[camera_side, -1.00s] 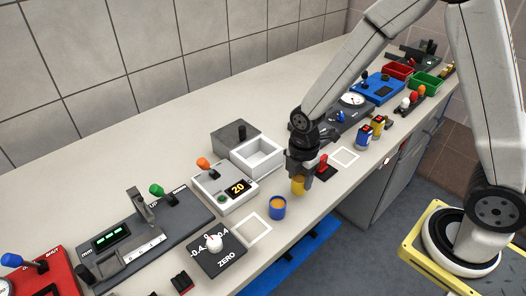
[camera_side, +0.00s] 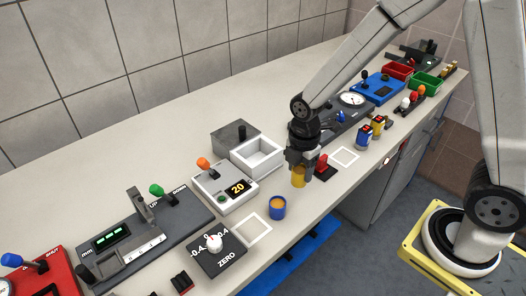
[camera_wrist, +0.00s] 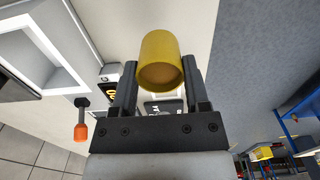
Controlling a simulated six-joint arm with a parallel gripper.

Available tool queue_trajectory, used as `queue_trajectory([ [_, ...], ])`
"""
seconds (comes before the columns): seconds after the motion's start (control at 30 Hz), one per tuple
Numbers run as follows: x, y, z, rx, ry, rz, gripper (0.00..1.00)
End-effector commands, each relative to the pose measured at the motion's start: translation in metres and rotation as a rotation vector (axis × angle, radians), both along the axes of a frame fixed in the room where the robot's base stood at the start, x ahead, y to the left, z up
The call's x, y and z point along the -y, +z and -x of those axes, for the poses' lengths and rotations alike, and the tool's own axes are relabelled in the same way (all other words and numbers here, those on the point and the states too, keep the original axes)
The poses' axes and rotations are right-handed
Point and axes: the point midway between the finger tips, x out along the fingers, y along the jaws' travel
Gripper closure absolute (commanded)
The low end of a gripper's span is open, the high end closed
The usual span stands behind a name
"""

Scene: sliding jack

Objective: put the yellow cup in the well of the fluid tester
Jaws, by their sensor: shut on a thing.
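The yellow cup (camera_side: 299,177) is held upright below my gripper (camera_side: 300,163), near the front of the bench. In the wrist view the cup (camera_wrist: 161,62) sits between the two dark fingers of my gripper (camera_wrist: 160,80), which are shut on it, and its mouth shows a brownish inside. A pale box with an open square well (camera_side: 258,153), which looks like the fluid tester, stands left of the cup in the side view. Its rim shows at the upper left of the wrist view (camera_wrist: 62,60). The well looks empty.
A blue cup (camera_side: 278,208) with orange contents stands left of my gripper. A red lever (camera_side: 322,165) is close on the right. A grey block with a black knob (camera_side: 236,138) sits behind the well; a display box reading 20 (camera_side: 226,188) stands left of it.

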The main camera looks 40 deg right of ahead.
Motion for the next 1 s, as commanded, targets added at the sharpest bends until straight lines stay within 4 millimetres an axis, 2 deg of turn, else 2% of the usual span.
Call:
queue_trajectory([
  [0.17, 0.002, 0.027, -0.009, 0.007, -0.001, -0.001, 1.0],
  [0.3, 0.004, 0.058, -0.015, 0.009, -0.002, -0.001, 1.0],
  [0.5, 0.007, 0.098, -0.019, 0.007, -0.001, -0.001, 1.0],
  [0.6, 0.008, 0.111, -0.018, 0.004, 0.0, 0.0, 1.0],
  [0.77, 0.009, 0.118, -0.018, 0.001, 0.0, 0.0, 1.0],
  [1.0, 0.009, 0.115, -0.022, 0.0, 0.0, 0.0, 1.0],
])
